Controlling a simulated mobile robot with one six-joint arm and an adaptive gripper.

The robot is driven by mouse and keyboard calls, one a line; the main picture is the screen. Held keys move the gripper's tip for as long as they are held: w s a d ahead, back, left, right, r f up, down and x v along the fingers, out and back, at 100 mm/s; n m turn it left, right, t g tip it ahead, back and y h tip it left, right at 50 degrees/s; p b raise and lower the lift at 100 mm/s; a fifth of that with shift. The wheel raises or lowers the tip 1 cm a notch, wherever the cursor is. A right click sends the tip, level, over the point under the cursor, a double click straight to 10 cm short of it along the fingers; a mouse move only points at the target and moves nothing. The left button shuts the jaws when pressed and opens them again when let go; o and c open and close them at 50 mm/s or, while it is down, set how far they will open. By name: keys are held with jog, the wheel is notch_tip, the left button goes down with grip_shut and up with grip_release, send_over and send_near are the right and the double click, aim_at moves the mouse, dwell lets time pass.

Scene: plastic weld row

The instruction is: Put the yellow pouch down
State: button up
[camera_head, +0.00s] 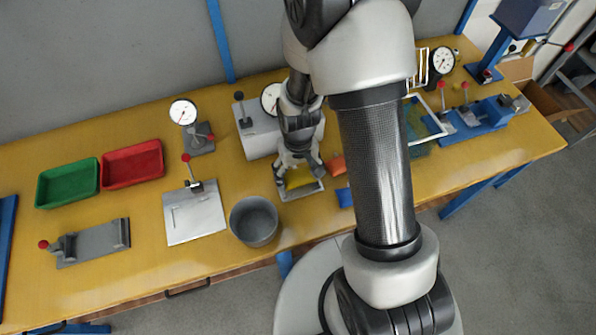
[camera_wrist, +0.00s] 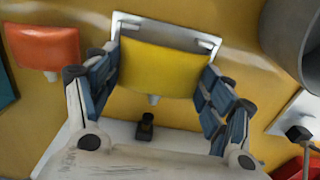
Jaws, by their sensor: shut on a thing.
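The yellow pouch (camera_wrist: 157,66) is between the two blue-padded fingers of my gripper (camera_wrist: 155,88) in the wrist view. My gripper is shut on it, with a finger at each side. In the head view, the yellow pouch (camera_head: 298,178) shows partly beneath my gripper (camera_head: 297,172), whose fingers and wrist hide some of it. A pale frame or tray (camera_wrist: 165,27) shows around the pouch's far edge in the wrist view. I cannot tell whether the pouch touches it.
An orange pouch (camera_head: 336,165) and a blue pouch (camera_head: 345,197) lie to the right. A grey bin (camera_head: 254,221) stands to the left. A grey box (camera_head: 257,131) with a dial is behind. Red (camera_head: 133,164) and green (camera_head: 67,185) trays sit farther left.

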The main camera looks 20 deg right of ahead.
jog(key=shift+f, duration=0.4)
jog(key=o, duration=0.9)
jog(key=shift+r, duration=0.15)
notch_tip(320, 180, up, 13)
jog(key=p, duration=0.5)
notch_tip(320, 180, up, 7)
jog(key=t, duration=0.1)
send_over(298, 173)
jog(key=s, duration=0.1)
jog(key=s+r+t, duration=0.1)
jog(key=s+r, duration=0.3)
jog(key=r, duration=0.1)
jog(key=s+r+t, duration=0.1)
jog(key=s+r, duration=0.4)
jog(key=s+r+t, duration=0.1)
jog(key=s+r, duration=0.4)
jog(key=shift+s+r+t, duration=0.1)
jog(key=shift+r+t, duration=0.2)
jog(key=shift+r, duration=0.1)
